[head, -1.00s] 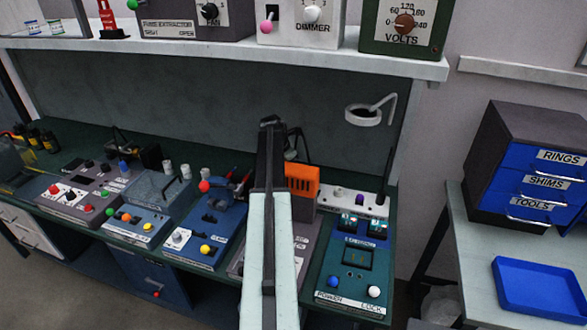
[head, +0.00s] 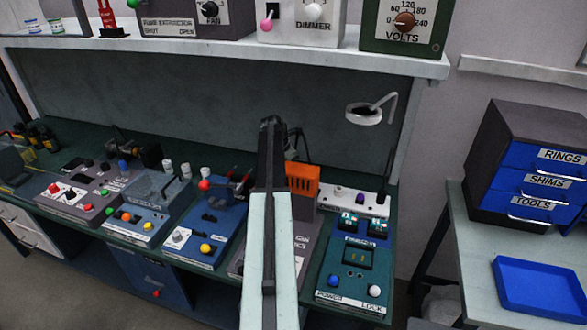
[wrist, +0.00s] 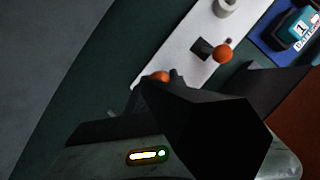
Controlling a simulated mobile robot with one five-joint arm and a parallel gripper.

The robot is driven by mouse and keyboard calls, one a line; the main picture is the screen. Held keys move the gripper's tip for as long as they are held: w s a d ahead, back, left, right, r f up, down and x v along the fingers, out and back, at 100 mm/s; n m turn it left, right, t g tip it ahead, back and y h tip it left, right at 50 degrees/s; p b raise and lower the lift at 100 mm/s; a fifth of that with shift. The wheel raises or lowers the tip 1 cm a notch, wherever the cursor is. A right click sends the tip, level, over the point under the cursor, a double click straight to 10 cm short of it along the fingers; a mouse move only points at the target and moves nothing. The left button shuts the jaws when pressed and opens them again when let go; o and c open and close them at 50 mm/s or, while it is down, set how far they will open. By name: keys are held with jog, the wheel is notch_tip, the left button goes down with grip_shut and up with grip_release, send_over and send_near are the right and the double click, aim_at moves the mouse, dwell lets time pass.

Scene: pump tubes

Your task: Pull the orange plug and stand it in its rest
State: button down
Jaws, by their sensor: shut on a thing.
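My gripper (wrist: 158,88) is over the white strip (wrist: 188,48) in the wrist view, with its dark fingers coming in from below. It is shut on a small orange ball (wrist: 160,77), which looks like the top of the orange plug. Its lower part is hidden, so I cannot tell whether it is seated or lifted. A second orange ball (wrist: 222,54) sits apart on the strip beside a dark square. A grey ring (wrist: 227,5) stands farther up the strip. In the head view my arm hides the gripper tips; the white strip (head: 335,201) shows right of it.
An orange slotted box (head: 303,178) stands close right of my arm. A shelf (head: 230,50) runs above.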

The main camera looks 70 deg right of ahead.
jog(key=shift+w+f+b, duration=0.1)
jog(key=shift+f+b, duration=1.45)
jog(key=shift+f, duration=0.15)
jog(key=c, duration=1)
grip_release()
jog(key=shift+r, duration=0.1)
jog(key=shift+c, duration=0.2)
jog(key=p+v, duration=0.7)
jog(key=v, duration=0.1)
